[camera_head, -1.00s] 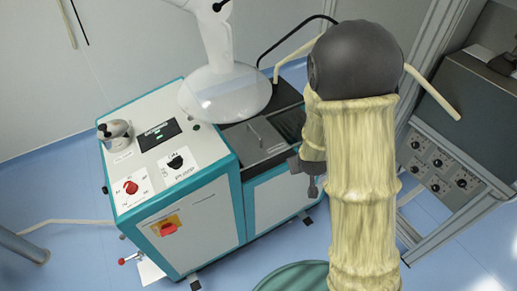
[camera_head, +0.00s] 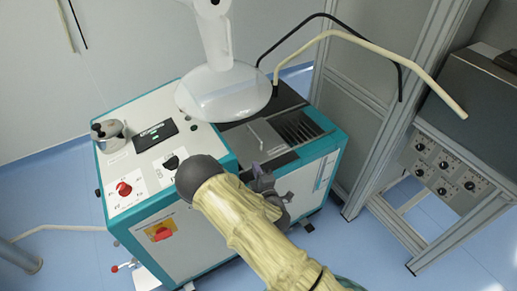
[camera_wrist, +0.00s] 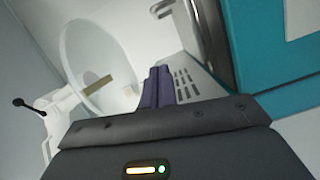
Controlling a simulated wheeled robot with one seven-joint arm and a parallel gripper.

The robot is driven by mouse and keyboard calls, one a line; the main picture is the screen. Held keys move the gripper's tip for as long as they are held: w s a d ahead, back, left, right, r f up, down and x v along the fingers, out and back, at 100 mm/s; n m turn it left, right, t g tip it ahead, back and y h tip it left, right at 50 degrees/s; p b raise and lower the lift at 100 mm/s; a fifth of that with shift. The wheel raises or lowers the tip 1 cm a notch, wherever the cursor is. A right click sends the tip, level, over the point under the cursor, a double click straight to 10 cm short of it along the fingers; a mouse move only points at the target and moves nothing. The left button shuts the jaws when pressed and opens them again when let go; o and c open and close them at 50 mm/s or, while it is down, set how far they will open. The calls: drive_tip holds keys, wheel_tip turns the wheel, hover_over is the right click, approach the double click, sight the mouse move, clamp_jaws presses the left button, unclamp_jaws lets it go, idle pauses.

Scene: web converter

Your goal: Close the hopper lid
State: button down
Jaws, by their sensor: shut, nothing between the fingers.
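The hopper lid appears to be the grey metal panel (camera_head: 252,143) with a bar handle on top of the white and teal machine. In the head view it looks nearly flat, but I cannot tell if it is fully down. My gripper (camera_head: 259,170) is at the front edge of the machine top, just in front of the panel, partly hidden by my own wrist. In the wrist view my gripper's dark fingers (camera_wrist: 157,88) are together and empty. A metal handle (camera_wrist: 162,8) and a rounded metal edge (camera_wrist: 208,40) show beyond them; contact is not visible.
Black slots (camera_head: 297,126) lie right of the panel. A control box (camera_head: 440,165) and metal frame stand at the right. Black and cream hoses (camera_head: 385,52) arch behind. Floor at front right is clear.

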drive_tip(key=p, duration=0.2)
hover_over(259, 155)
drive_tip(key=s+a, duration=0.3)
drive_tip(key=shift+a+f, duration=0.15)
drive_tip(key=shift+w+d+f+p, duration=0.15)
drive_tip(key=shift+w+d, duration=0.4)
drive_tip(key=shift+w, duration=0.05)
drive_tip(key=shift+w+d+f+p, duration=0.15)
drive_tip(key=shift+w+d, duration=0.4)
drive_tip(key=shift+w, duration=0.05)
drive_tip(key=shift+w+d+f, duration=0.15)
drive_tip(key=shift+w+d, duration=0.1)
drive_tip(key=shift+d, duration=0.15)
drive_tip(key=shift+w, duration=0.1)
